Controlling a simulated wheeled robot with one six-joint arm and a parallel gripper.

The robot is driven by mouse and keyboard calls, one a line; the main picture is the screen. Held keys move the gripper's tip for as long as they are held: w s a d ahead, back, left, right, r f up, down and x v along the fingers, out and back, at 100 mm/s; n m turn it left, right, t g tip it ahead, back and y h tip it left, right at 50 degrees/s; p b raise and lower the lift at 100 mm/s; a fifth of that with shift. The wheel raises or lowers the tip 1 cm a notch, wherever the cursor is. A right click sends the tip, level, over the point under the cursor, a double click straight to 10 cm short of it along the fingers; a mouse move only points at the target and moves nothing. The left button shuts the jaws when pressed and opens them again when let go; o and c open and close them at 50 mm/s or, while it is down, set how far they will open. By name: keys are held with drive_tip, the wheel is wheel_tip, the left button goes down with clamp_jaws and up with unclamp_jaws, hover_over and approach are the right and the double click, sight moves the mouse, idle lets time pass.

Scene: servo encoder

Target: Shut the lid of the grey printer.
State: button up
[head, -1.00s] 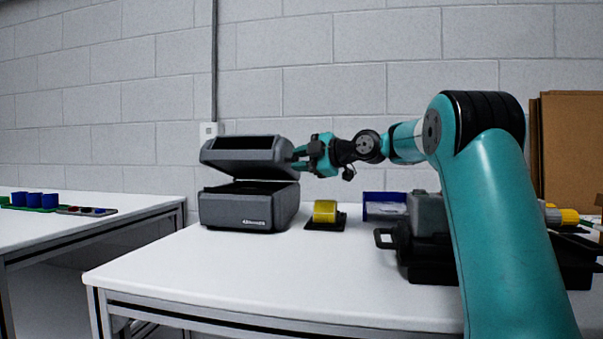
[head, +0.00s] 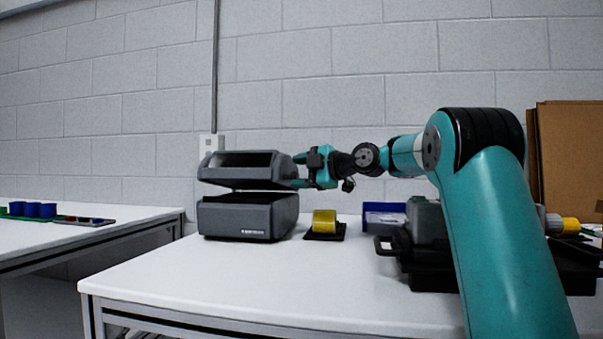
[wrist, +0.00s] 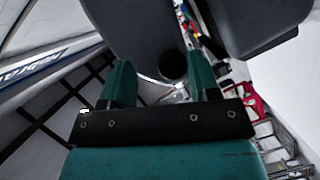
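The grey printer (head: 247,219) stands on the left part of the white table. Its dark grey lid (head: 240,172) is partly open, tilted above the body with a narrow dark gap between them. My gripper (head: 297,170) is at the right side of the lid, with its teal fingers spread apart, one above the other. The fingertips are at the lid's edge; firm contact is hard to tell. In the wrist view my gripper (wrist: 162,78) has its fingers apart, with a dark grey surface, probably the lid, just beyond and partly between them.
A yellow roll on a black stand (head: 325,222) sits just right of the printer. A blue bin (head: 384,214) and a black case (head: 430,262) lie farther right. The table front is clear. A second table (head: 90,235) with blue cups is at left.

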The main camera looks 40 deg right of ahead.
drive_tip(key=p+v, duration=0.5)
drive_tip(key=v, duration=1.2)
drive_tip(key=shift+s+p, duration=0.2)
drive_tip(key=shift+p, duration=0.1)
drive_tip(key=shift+d, duration=0.1)
